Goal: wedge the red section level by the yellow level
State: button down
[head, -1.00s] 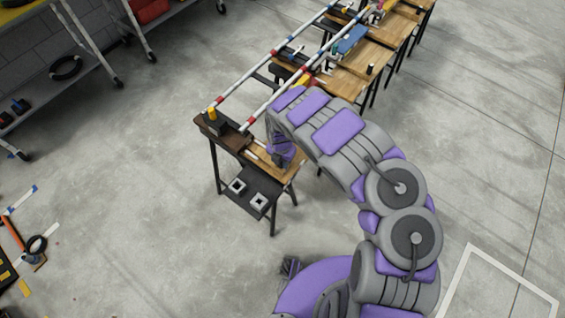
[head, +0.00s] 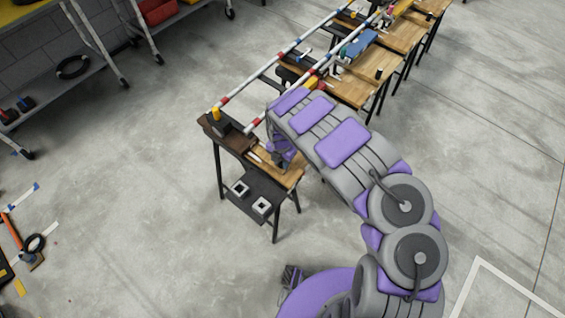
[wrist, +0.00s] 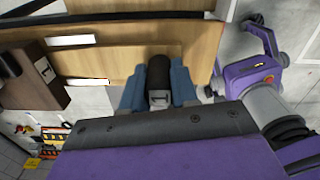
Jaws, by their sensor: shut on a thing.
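In the head view, the white rails with red bands (head: 253,124) run from the near stand up to the far right. A small yellow piece (head: 215,114) stands upright on the dark beam at their near end. My gripper (head: 285,157) is low over the nearest wooden top (head: 262,158), partly hidden by my arm. In the wrist view, its blue fingers (wrist: 159,88) are shut on a dark cylindrical piece (wrist: 159,70) against the wooden boards (wrist: 200,45).
White pieces (wrist: 87,82) lie on the wood in the wrist view. A dark lower shelf (head: 255,190) holds two square grey blocks. More wooden-topped stands (head: 355,88) run to the upper right.

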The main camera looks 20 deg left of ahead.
aim_at(258, 149)
jog(key=shift+w+a+f+b, duration=0.1)
jog(key=shift+a+b, duration=0.2)
jog(key=shift+b, duration=0.05)
jog(key=shift+w+a+b, duration=0.25)
jog(key=shift+a+b, duration=0.4)
jog(key=shift+w+a+b, duration=0.25)
jog(key=shift+a+b, duration=0.35)
jog(key=shift+a, duration=0.05)
jog(key=shift+w+a+b, duration=0.25)
jog(key=shift+a+b, duration=0.05)
jog(key=shift+a, duration=0.3)
jog(key=shift+w+a+b, duration=0.2)
jog(key=shift+a+b, duration=0.1)
jog(key=shift+a, duration=0.3)
jog(key=shift+w+a, duration=0.3)
jog(key=shift+a, duration=0.5)
jog(key=shift+w+a, duration=0.3)
jog(key=shift+a, duration=0.55)
jog(key=shift+w+a, duration=0.3)
jog(key=shift+a, duration=0.5)
jog(key=shift+w+a, duration=0.15)
jog(key=shift+w+a, duration=0.1)
jog(key=shift+w, duration=0.05)
jog(key=c, duration=1)
grip_release()
jog(key=shift+o, duration=1.1)
jog(key=shift+r, duration=0.2)
jog(key=shift+a, duration=0.1)
